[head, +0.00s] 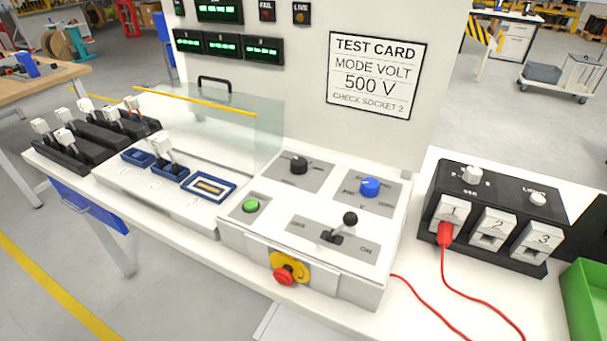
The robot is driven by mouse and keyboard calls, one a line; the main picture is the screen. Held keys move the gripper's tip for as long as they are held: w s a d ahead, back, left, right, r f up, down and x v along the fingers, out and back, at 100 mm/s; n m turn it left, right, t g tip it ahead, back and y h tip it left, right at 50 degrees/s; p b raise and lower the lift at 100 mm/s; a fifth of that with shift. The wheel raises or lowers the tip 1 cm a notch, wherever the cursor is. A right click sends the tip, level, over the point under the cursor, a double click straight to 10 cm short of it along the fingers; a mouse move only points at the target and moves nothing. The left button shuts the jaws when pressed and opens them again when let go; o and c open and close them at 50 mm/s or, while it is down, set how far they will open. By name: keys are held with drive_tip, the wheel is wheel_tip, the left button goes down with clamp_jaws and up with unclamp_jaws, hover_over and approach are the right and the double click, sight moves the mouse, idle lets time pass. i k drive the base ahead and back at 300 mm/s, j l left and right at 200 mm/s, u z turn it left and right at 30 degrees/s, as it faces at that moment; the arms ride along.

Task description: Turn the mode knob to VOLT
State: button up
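A black knob (298,165) stands on a grey plate at the back left of the white sloped control box. A blue knob (369,187) stands on another grey plate at the back right of it. The lettering around both knobs is too small to read, so I cannot tell which is the mode knob or where it points. The test card (376,76) on the white panel reads MODE VOLT, 500 V, CHECK SOCKET 2. My gripper is not in view.
A black-knobbed lever (349,219), a green button (251,205) and a red stop button (285,274) are on the control box. A clear guard (240,120) stands left. A red plug (445,234) sits at socket 1 of the black box (500,185), its cable trailing forward. A green bin (588,300) stands right.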

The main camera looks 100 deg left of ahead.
sight(298, 166)
drive_tip(key=j+u, duration=0.1)
drive_tip(key=u, duration=1.9)
